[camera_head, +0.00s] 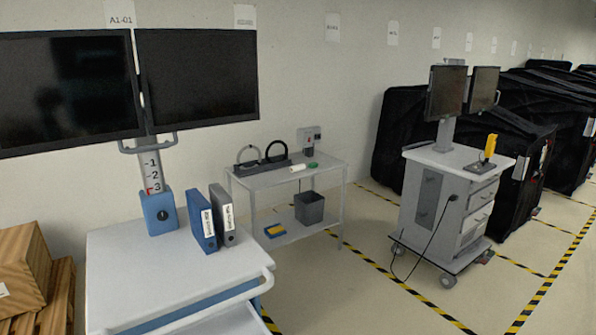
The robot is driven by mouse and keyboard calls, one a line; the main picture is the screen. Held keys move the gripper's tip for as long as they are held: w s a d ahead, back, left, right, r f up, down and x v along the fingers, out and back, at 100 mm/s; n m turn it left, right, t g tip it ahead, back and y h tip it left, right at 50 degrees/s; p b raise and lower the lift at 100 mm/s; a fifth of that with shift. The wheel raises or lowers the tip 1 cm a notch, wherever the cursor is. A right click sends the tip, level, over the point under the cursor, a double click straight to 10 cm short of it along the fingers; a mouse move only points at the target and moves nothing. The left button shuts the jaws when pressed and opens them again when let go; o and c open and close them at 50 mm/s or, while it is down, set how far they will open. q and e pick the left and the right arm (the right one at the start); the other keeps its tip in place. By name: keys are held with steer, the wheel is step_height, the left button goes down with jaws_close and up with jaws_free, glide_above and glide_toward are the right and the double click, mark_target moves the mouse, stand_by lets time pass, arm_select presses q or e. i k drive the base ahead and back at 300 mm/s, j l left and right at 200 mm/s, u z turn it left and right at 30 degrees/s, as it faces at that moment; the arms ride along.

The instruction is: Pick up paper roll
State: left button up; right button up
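A small white cylinder (298,168) that looks like the paper roll lies on the top of a light grey two-level table (262,180) against the wall. A small green object (313,166) lies just to its right. Behind them on the same table are a dark stand with two ring-shaped holders (263,160) and a grey device (309,140). Neither of my grippers shows in this view.
A white cart (130,265) with two monitors and two binders (212,220) fills the near left. Wooden crates (22,265) are at far left. A wheeled cart (450,200) stands right, before black covered carts (400,145). Floor with striped tape (400,285) is open between.

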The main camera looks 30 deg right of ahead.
mark_target(300, 166)
steer(key=i+l+z, duration=0.2)
steer(key=l+z, duration=0.25)
steer(key=i+l+z, duration=0.2)
steer(key=z, duration=0.2)
steer(key=i+l+z, duration=0.3)
steer(key=z, duration=0.15)
steer(key=i+l+z, duration=0.5)
steer(key=i+z, duration=0.15)
steer(key=i+l+z, duration=0.1)
steer(key=i+z, duration=0.2)
steer(key=i, duration=0.15)
steer(key=i+j+u, duration=0.1)
steer(key=i+u, duration=0.65)
steer(key=i+l+u, duration=0.15)
steer(key=i+u, duration=0.25)
steer(key=i+j+u, duration=0.1)
steer(key=i+u, duration=0.55)
steer(key=i, duration=0.25)
steer(key=i+l+u, duration=0.2)
steer(key=i+u, duration=0.15)
steer(key=i, duration=0.15)
steer(key=i+j, duration=0.15)
steer(key=i, duration=0.6)
steer(key=i+j+u, duration=0.1)
steer(key=i, duration=0.7)
steer(key=j, duration=0.05)
